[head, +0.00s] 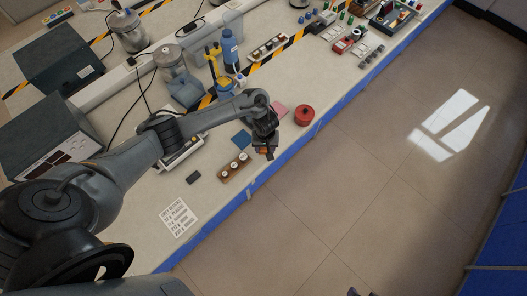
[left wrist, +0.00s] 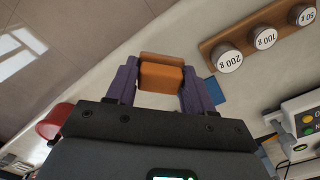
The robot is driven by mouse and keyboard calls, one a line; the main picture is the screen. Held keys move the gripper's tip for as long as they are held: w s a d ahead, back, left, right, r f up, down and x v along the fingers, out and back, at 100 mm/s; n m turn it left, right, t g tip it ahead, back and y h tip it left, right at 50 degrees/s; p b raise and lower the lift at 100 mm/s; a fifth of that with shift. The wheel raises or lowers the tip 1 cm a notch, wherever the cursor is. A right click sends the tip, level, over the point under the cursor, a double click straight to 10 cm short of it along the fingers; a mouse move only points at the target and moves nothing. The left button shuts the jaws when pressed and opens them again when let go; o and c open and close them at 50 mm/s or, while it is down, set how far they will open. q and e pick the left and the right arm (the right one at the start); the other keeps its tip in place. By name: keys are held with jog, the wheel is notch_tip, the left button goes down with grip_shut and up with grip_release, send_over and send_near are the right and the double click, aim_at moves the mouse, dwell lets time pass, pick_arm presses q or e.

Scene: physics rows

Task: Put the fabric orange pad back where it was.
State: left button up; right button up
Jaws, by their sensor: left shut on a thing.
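The orange pad (left wrist: 161,74) is a small block held between the two purple fingers of my left gripper (left wrist: 160,88) in the left wrist view. In the head view my left gripper (head: 266,153) hangs near the front edge of the bench, with a bit of orange showing at its tip. A flat blue pad (head: 241,139) and a flat pink pad (head: 280,107) lie on the bench near the gripper. The blue pad also shows partly behind a finger in the wrist view (left wrist: 213,90). My right gripper is not clearly visible.
A wooden weight holder (head: 234,167) with several weights lies left of the gripper. A red round pot (head: 304,115) stands to its right. A blue bottle (head: 230,48) stands farther back. A printed sheet (head: 178,217) lies at the front left, and a small dark object (head: 194,177) nearby.

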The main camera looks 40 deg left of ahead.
aim_at(264, 151)
pick_arm(q)
jog(key=shift+a+f, duration=0.3)
jog(key=shift+a, duration=0.1)
notch_tip(264, 151, down, 4)
jog(key=shift+r+b, duration=0.2)
jog(key=shift+b, duration=0.5)
jog(key=shift+f, duration=0.15)
jog(key=o, duration=1)
jog(key=shift+f, duration=0.15)
